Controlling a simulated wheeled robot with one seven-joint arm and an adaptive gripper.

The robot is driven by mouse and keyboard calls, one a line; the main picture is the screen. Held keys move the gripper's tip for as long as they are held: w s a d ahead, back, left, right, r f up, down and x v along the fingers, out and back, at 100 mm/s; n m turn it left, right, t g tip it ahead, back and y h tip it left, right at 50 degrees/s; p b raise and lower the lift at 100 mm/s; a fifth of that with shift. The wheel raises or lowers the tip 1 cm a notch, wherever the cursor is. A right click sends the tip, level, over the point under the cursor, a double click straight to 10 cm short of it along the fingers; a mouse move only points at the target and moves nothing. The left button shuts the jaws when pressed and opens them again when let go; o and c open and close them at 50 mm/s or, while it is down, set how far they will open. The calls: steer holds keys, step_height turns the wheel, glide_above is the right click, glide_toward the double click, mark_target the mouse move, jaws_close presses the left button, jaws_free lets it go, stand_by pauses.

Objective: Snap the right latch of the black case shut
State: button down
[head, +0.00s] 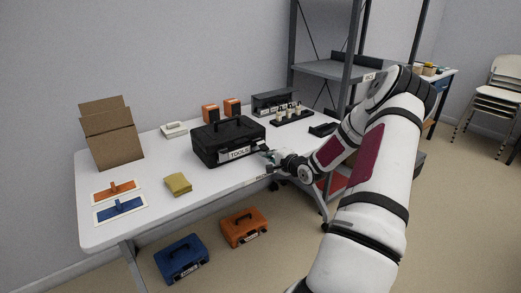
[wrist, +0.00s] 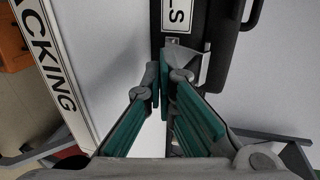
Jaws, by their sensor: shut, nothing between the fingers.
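The black case (head: 222,135) stands on the white table, its lid down, with a TOOLS label (head: 235,154) on its front. A pale metal latch (wrist: 203,68) shows there, sticking out at an angle from the case's front. My gripper (head: 268,156) is at the right end of the case's front. In the wrist view its green-padded fingertips (wrist: 160,82) are together and empty, right beside the latch. I cannot tell if they touch it. The left latch is hard to make out.
The white table's (head: 150,207) front edge carries a PACKING label (wrist: 47,65). Orange (head: 243,227) and blue cases are on the floor.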

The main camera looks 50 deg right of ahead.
steer(key=shift+w+d+r+p, duration=0.15)
steer(key=shift+w+d+r, duration=0.1)
steer(key=shift+w, duration=0.4)
steer(key=shift+w+d+r+p, duration=0.15)
steer(key=shift+w+r, duration=0.1)
steer(key=shift+w, duration=0.4)
stand_by(0.6)
steer(key=shift+s+a+p, duration=0.3)
steer(key=shift+s+p, duration=0.5)
steer(key=shift+s, duration=0.35)
steer(key=shift+s+a+p, duration=0.35)
steer(key=shift+s+p, duration=0.45)
steer(key=shift+s, duration=0.3)
steer(key=shift+s+a+p, duration=0.3)
steer(key=shift+s+p, duration=0.5)
steer(key=shift+s, duration=0.35)
